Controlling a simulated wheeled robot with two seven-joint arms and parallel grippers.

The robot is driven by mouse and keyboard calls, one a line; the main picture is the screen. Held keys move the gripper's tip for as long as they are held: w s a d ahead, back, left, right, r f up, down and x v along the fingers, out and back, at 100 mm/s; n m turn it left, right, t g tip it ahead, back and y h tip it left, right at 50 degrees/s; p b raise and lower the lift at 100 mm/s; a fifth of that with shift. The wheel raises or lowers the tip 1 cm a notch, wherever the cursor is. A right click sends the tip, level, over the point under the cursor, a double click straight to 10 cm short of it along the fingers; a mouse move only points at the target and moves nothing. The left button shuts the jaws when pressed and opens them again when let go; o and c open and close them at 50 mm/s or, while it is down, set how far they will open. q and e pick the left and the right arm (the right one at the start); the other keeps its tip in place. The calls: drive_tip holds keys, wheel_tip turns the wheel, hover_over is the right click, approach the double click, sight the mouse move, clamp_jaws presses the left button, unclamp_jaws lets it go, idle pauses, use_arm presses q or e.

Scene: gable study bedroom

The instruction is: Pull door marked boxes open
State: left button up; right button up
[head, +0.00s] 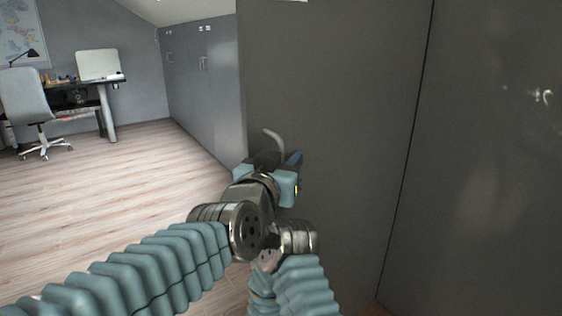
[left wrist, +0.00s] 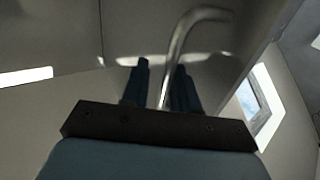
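A tall dark grey door (head: 340,110) fills the middle of the head view. A bent silver handle (head: 276,141) stands out from the door's left part. My left gripper (head: 280,160) is right at this handle. In the left wrist view, the silver handle (left wrist: 180,45) runs up between the two dark fingers of my left gripper (left wrist: 162,75). The fingers are apart, with a gap showing left of the bar. My right gripper is not in view.
Another dark panel (head: 490,120) with a small hook-like handle (head: 543,96) stands at right, past a narrow seam. Grey cabinets (head: 200,90) line the far wall. A desk (head: 108,95) and a swivel chair (head: 27,97) stand at far left. The wood floor (head: 120,180) between is clear.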

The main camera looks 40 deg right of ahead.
use_arm(q)
drive_tip(key=shift+w, duration=0.1)
drive_tip(key=shift+a, duration=0.2)
drive_tip(key=v, duration=1.3)
drive_tip(key=shift+s+a, duration=0.15)
drive_tip(key=shift+s, duration=0.1)
drive_tip(key=shift+f, duration=0.1)
